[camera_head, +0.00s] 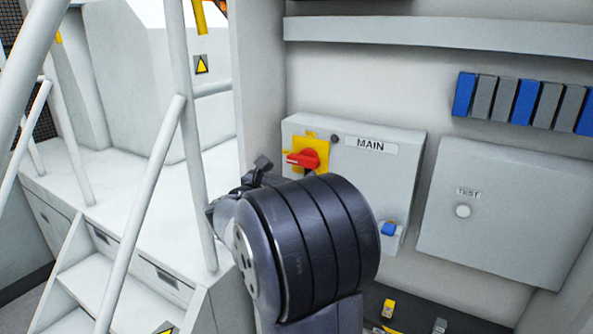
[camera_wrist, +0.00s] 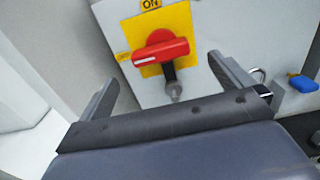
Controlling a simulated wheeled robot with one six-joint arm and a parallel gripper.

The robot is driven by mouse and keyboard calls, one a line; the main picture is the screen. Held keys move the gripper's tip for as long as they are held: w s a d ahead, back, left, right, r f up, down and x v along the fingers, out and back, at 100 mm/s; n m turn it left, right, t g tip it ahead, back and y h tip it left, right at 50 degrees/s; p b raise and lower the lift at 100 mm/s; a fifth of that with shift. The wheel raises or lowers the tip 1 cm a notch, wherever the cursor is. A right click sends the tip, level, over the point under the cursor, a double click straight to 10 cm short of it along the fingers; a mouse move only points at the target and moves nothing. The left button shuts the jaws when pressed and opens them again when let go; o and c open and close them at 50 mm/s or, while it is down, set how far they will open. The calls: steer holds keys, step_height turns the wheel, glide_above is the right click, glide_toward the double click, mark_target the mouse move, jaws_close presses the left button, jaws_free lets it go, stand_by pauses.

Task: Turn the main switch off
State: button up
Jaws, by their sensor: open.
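The main switch is a red rotary handle (camera_head: 303,159) on a yellow plate (camera_head: 318,147), on the grey box labelled MAIN (camera_head: 345,175). In the wrist view the red handle (camera_wrist: 160,48) lies roughly sideways, with its white mark at the left end. In the head view my arm hides part of the box, and only a dark finger (camera_head: 263,165) shows near the switch.
A TEST box (camera_head: 500,215) is at right. White railings (camera_head: 190,130) and steps stand at left. Blue and grey binders (camera_head: 525,100) sit above.

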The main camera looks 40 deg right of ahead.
mark_target(300, 162)
steer(key=v, duration=0.2)
steer(key=shift+s+a, duration=0.15)
steer(key=shift+a, duration=0.2)
steer(key=p+x, duration=0.2)
steer(key=x, duration=0.8)
steer(key=shift+d+r, duration=0.1)
steer(key=shift+d, duration=0.25)
steer(key=shift+d+f+m, duration=0.2)
steer(key=shift+m, duration=0.1)
steer(key=shift+a+r+m+b, duration=0.15)
steer(key=shift+m+b, duration=0.45)
steer(key=shift+m, duration=0.5)
